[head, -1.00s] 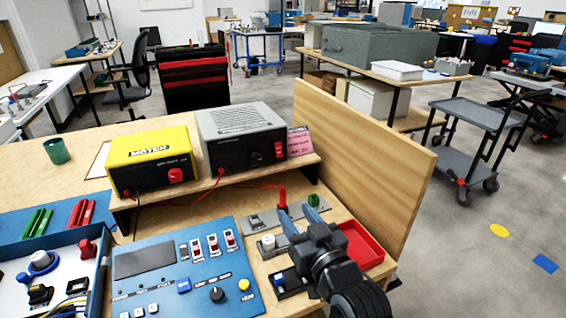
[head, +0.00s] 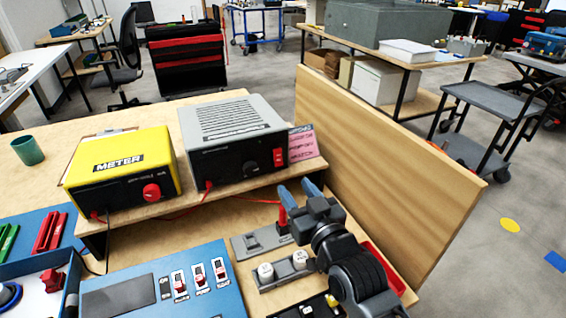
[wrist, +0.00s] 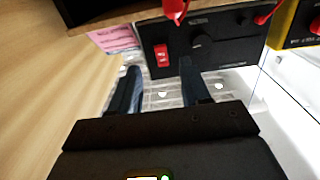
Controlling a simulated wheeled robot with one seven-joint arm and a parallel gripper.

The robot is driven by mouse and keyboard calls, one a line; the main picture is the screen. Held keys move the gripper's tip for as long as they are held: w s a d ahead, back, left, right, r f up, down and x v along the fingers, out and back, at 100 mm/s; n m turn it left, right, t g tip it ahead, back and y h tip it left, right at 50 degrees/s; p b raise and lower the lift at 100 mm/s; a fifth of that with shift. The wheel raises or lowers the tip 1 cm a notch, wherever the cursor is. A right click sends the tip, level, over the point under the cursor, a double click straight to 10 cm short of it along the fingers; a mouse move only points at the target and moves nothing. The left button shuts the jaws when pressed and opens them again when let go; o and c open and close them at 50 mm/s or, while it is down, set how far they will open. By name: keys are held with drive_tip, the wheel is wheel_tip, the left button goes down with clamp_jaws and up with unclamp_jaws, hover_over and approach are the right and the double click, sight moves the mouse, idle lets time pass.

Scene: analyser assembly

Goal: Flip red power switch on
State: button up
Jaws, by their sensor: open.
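The red power switch (head: 278,157) is a small rocker on the right part of the grey power unit's (head: 232,140) dark front panel, beside a black knob. In the wrist view the red switch (wrist: 162,55) shows just beyond the fingertips, between them in the picture, with the panel upside down. My gripper (head: 296,190) is open and empty, in front of and below the panel's right end. In the wrist view the two blue fingers of my gripper (wrist: 160,68) are spread and appear apart from the switch. Whether the switch is on or off cannot be told.
A yellow meter box (head: 122,168) with a red knob stands left of the grey unit on the shelf. A pink label card (head: 303,143) is right of the unit. A wooden side panel (head: 375,170) bounds the right. A blue control panel (head: 165,290) lies in front.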

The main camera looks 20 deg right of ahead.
sight(278, 158)
drive_tip(key=w+p, duration=0.1)
drive_tip(key=w, duration=0.6)
drive_tip(key=shift+w, duration=0.25)
clamp_jaws()
